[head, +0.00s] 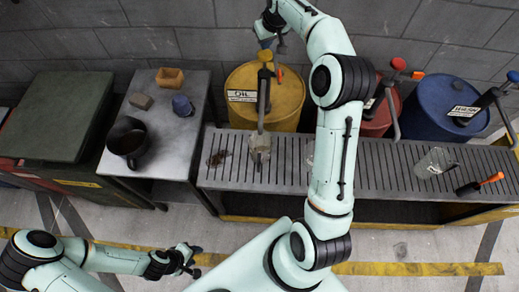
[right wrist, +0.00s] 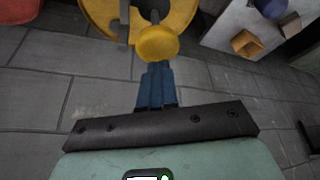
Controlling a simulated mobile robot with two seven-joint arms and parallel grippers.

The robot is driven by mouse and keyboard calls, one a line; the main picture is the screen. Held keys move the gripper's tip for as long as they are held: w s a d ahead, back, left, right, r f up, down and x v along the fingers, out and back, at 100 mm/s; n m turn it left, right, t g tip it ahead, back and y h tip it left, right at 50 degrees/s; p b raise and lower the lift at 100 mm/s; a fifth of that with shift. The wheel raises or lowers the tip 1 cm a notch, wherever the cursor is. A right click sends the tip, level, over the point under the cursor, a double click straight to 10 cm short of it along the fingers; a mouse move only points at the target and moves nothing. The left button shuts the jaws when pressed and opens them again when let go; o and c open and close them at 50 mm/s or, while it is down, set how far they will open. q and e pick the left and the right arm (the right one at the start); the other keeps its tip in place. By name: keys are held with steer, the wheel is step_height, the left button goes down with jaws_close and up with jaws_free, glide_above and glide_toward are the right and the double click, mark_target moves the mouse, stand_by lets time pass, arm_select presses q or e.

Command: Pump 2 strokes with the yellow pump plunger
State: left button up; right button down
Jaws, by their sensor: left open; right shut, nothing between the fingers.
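The yellow pump plunger's round knob (right wrist: 158,43) fills the upper middle of the right wrist view. In the head view the knob (head: 265,56) tops the pump on the yellow oil drum (head: 280,98). My right gripper (right wrist: 157,68) is shut and empty, its blue fingertips at the knob's edge in the picture; I cannot tell whether they touch it. In the head view the right gripper (head: 280,44) is small beside the knob. A clear jug (head: 260,148) stands on the grating under the yellow pump's spout. My left gripper (head: 188,260) is open and empty, low over the floor.
A red drum (head: 377,119) and a blue drum (head: 440,103) with pumps stand to the right. Another clear jug (head: 436,163) and an orange-handled tool (head: 480,184) lie right on the grating (head: 380,165). A grey table (head: 165,140) at left holds a black pot (head: 127,138) and small blocks.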

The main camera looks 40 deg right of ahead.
mark_target(267, 56)
steer(key=shift+f, duration=0.15)
arm_select(q)
steer(key=shift+s+f+b, duration=0.95)
steer(key=shift+s+f, duration=0.3)
steer(key=shift+s, duration=0.2)
arm_select(e)
steer(key=shift+s+f, duration=0.1)
steer(key=shift+f, duration=3.25)
steer(key=shift+a+f, duration=0.1)
steer(key=shift+f, duration=0.05)
steer(key=shift+r+p, duration=1)
steer(key=shift+r, duration=2.65)
arm_select(q)
steer(key=w+r, duration=0.3)
steer(key=shift+w, duration=0.3)
arm_select(e)
step_height(267, 56, up, 6)
